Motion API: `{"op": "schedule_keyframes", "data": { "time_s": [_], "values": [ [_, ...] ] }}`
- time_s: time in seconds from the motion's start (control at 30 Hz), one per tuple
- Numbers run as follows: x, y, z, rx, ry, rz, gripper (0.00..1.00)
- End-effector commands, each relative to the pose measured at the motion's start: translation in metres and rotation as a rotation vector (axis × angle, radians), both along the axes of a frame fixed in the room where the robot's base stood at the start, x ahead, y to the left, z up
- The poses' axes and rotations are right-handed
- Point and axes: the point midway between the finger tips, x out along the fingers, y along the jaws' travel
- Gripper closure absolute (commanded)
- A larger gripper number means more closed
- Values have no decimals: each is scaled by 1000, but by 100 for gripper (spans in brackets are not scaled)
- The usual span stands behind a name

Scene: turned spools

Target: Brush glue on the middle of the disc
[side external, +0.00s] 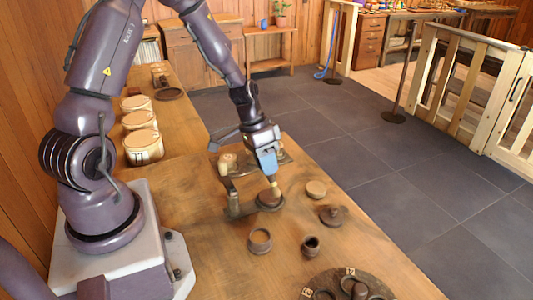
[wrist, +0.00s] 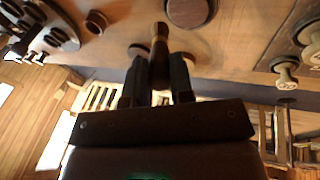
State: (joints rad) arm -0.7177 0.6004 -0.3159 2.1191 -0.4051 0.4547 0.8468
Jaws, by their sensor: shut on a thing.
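My gripper (side external: 268,163) is shut on a brush (side external: 274,186) with a light wooden handle, held pointing down. In the wrist view the brush (wrist: 160,45) stands out between the dark fingers of my gripper (wrist: 158,80). A dark round disc (side external: 270,199) lies just under the brush in the side view. A dark reddish disc (wrist: 190,10) shows at the top of the wrist view, beside the brush's far end. I cannot tell whether the brush touches the disc.
A light round piece (side external: 316,189), a dark knobbed piece (side external: 333,215), a ring (side external: 260,241) and a small pot (side external: 311,246) stand nearby. A dark round tray (side external: 335,278) is at the front. Pale spools (wrist: 286,76) sit right in the wrist view.

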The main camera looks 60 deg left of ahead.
Motion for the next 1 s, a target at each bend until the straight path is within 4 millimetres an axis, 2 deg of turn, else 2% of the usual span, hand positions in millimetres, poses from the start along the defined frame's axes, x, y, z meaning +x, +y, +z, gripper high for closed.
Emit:
{"op": "schedule_keyframes", "data": {
  "time_s": [0.2,0.83,1.0],
  "values": [
    [0,2,-24,-1,1,3,97],
    [-3,61,-24,1,0,2,97],
    [-2,41,-23,-1,1,-5,97]
  ]
}}
